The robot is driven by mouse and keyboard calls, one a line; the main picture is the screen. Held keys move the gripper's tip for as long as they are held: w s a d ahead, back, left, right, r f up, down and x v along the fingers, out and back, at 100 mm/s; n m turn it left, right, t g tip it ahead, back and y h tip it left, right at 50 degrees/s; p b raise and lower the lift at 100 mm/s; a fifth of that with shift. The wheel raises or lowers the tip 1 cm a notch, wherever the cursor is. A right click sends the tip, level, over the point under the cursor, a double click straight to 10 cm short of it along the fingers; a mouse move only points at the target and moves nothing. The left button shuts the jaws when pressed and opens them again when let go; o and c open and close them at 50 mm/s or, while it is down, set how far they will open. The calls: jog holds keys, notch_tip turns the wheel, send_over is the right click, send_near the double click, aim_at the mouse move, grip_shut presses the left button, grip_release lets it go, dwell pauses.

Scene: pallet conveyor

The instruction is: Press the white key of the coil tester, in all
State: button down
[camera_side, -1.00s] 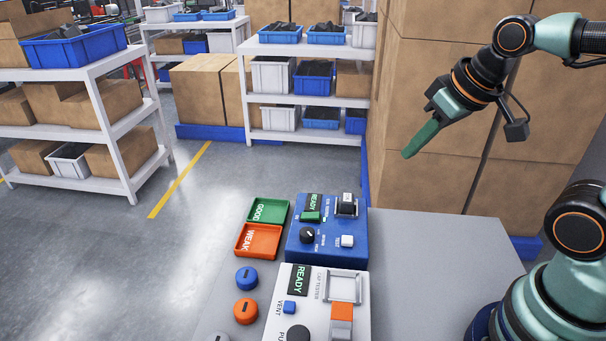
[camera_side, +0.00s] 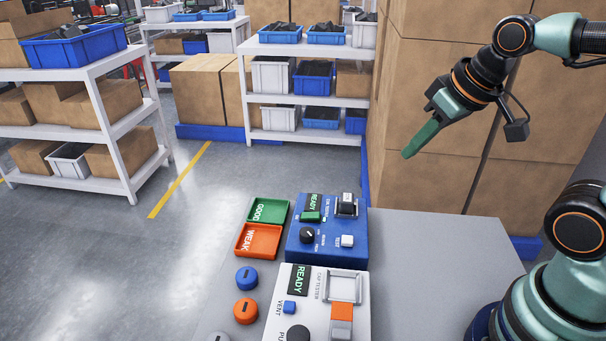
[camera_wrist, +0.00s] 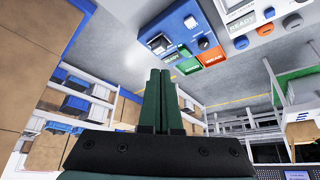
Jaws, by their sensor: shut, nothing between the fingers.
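The blue coil tester (camera_side: 326,253) stands on the grey table in the side view. Its white key (camera_side: 347,241) is at its lower right, beside a black knob (camera_side: 307,235). A small display reading READY (camera_side: 314,203), a green switch (camera_side: 310,217) and a dark-and-white part in a holder (camera_side: 347,204) are on its top. My gripper (camera_side: 408,155) is shut and empty, high above and to the right of the tester, touching nothing.
A white cap tester (camera_side: 278,318) stands in front of the blue one. Green GOOD (camera_side: 287,205) and orange WEAK (camera_side: 240,254) trays lie to the left. Blue (camera_side: 246,277) and orange (camera_side: 245,309) round pieces lie below them. The table right of the testers (camera_side: 430,260) is clear. Stacked cartons (camera_side: 430,80) rise behind.

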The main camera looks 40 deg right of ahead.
dwell(0.3)
jog(key=n+g, duration=0.6)
jog(key=n, duration=2.1)
send_over(348, 239)
notch_tip(348, 239, down, 5)
jog(key=shift+a+f, duration=0.1)
notch_tip(348, 239, down, 14)
